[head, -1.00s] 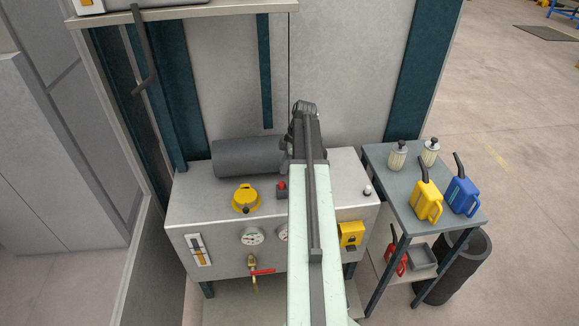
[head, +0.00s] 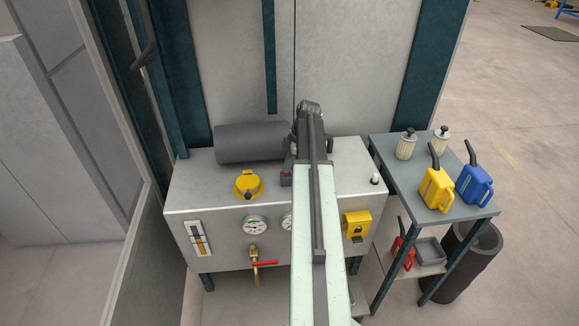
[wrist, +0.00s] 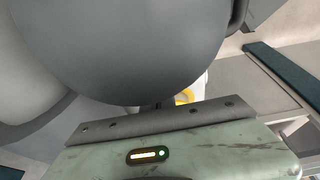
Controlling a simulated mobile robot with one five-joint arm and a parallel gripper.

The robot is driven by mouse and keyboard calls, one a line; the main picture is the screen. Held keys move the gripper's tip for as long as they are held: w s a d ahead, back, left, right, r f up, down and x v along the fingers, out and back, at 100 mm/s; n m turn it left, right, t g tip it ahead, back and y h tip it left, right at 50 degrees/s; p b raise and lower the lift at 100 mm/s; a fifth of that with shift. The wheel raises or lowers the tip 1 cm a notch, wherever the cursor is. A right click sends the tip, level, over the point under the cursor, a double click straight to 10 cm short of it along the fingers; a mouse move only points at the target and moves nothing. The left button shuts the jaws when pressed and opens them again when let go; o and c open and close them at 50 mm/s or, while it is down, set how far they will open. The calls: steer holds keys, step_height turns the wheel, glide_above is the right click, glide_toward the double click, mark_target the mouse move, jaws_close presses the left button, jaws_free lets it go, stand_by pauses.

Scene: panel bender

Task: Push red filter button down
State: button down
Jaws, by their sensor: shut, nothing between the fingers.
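The red filter button's small dark base (head: 286,181) shows on top of the grey metal cabinet (head: 215,185) in the head view, just left of my arm. Its red top is mostly covered by the end of my arm. My gripper (head: 289,164) is shut and empty, low over the button; I cannot tell whether it touches. In the wrist view a large dark grey cylinder fills the top, and the button cannot be made out. The same cylinder (head: 245,143) lies at the cabinet's back in the head view.
A yellow cap (head: 248,184) sits left of the button. Gauges (head: 255,225), a red-handled valve (head: 256,262) and a yellow box (head: 356,224) are on the cabinet front. A side table (head: 400,183) at right holds filters and yellow and blue cans.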

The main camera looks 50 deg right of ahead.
steer(key=shift+s+a+f, duration=0.2)
steer(key=shift+s+f, duration=0.1)
steer(key=shift+r, duration=0.1)
steer(key=shift+w+r+p, duration=0.1)
steer(key=shift+r+p, duration=0.15)
steer(key=shift+p, duration=0.2)
step_height(320, 180, up, 5)
steer(key=p, duration=0.4)
steer(key=shift+w+f+p, duration=0.1)
steer(key=shift+f+p, duration=0.05)
steer(key=shift+p, duration=0.25)
steer(key=p+v, duration=0.8)
steer(key=v, duration=0.1)
steer(key=shift+d+p, duration=0.35)
steer(key=shift+p, duration=0.05)
steer(key=shift+w, duration=0.1)
